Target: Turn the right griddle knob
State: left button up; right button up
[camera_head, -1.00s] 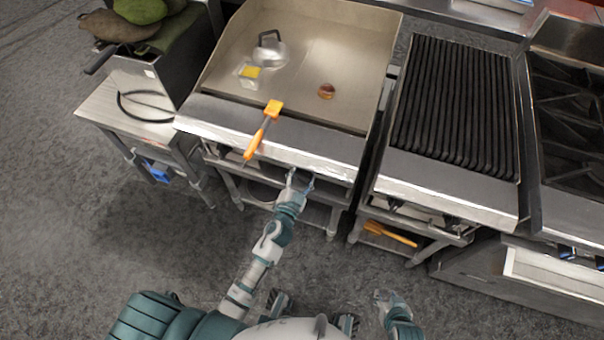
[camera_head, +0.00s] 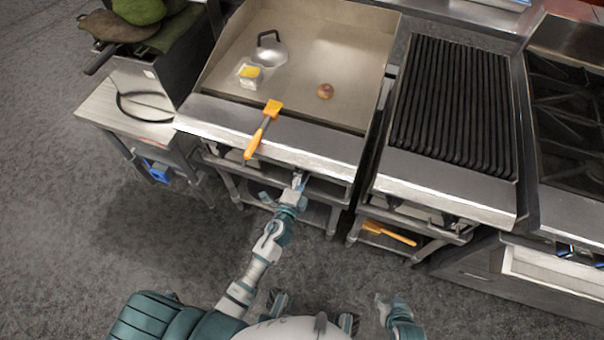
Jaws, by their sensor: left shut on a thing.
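The griddle (camera_head: 345,60) stands ahead of me with a pale steel front ledge (camera_head: 320,157). My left gripper (camera_head: 298,182) is at the griddle's front, just under the ledge and right of its middle. Its fingers are shut on the right griddle knob, which the gripper and the ledge's overhang mostly hide. How far the knob is turned cannot be seen. My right gripper (camera_head: 381,302) is low in the view, away from the griddle and near no object. Its fingers are too small to tell whether they are open.
On the griddle are a metal dome lid (camera_head: 268,52), a small container with yellow content (camera_head: 250,75) and a round brown item (camera_head: 325,91). A ribbed grill (camera_head: 455,105) stands to the right. The floor before me is clear.

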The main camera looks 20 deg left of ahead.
pick_arm(q)
jog(key=shift+s+d+f+m, duration=0.1)
jog(key=shift+f+m, duration=0.15)
jog(key=shift+m, duration=0.35)
jog(key=shift+f, duration=0.1)
jog(key=o, duration=0.9)
jog(key=shift+o, duration=1.3)
jog(key=shift+s+r, duration=0.1)
jog(key=shift+r, duration=0.1)
jog(key=shift+s, duration=0.4)
jog(key=s, duration=1.1)
